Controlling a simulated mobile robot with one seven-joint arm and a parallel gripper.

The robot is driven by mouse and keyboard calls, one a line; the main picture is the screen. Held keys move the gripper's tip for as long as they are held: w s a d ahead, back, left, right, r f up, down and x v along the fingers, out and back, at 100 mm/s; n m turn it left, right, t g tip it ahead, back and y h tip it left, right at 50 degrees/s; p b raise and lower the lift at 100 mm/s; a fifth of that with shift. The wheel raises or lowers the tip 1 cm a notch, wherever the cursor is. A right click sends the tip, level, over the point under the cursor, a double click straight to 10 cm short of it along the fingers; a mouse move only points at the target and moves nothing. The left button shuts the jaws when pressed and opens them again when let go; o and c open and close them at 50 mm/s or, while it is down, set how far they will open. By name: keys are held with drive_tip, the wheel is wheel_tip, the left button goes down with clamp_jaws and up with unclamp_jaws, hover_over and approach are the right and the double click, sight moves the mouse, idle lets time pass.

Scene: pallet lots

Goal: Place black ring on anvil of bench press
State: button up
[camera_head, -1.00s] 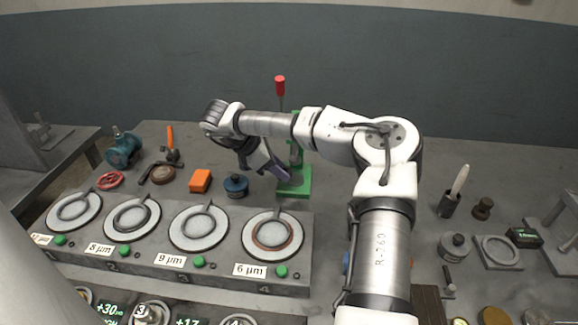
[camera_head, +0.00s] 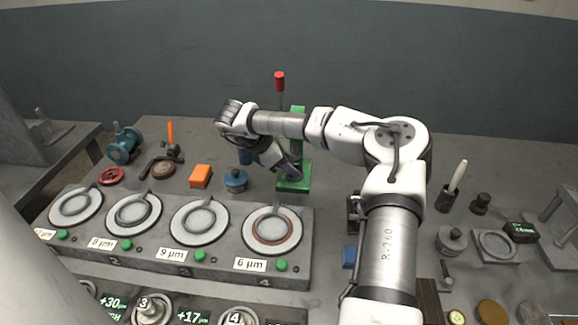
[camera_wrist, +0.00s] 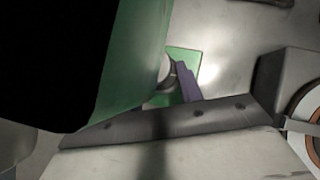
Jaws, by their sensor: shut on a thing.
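The green bench press (camera_head: 294,184) stands at the back middle of the bench, with a red-knobbed lever. My gripper (camera_head: 291,172) reaches in at the press, just above its base, pointing down and right. In the wrist view one purple finger (camera_wrist: 188,85) lies over the green base (camera_wrist: 184,58). A dark curved edge (camera_wrist: 172,80), seemingly the black ring, shows beside that finger, next to a pale round part. My gripper is shut on it. The press column hides much of the wrist view. I cannot tell whether the ring touches the anvil.
A grey row of several round gauge plates (camera_head: 180,254) with rings lies in front. A blue pot (camera_head: 236,181), an orange block (camera_head: 201,176) and a hammer (camera_head: 171,146) lie left of the press. A brush holder (camera_head: 449,200) and small parts stand at right.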

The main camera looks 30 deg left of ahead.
drive_tip(key=shift+s+f, duration=0.25)
drive_tip(key=shift+f, duration=0.45)
drive_tip(key=o, duration=1)
drive_tip(key=shift+f, duration=0.1)
drive_tip(key=shift+o, duration=0.2)
drive_tip(key=shift+s, duration=0.1)
drive_tip(key=shift+r+p, duration=0.8)
drive_tip(key=shift+p, duration=0.1)
drive_tip(key=b+v, duration=0.3)
drive_tip(key=v, duration=0.9)
drive_tip(key=shift+w, duration=0.3)
drive_tip(key=shift+r, duration=0.15)
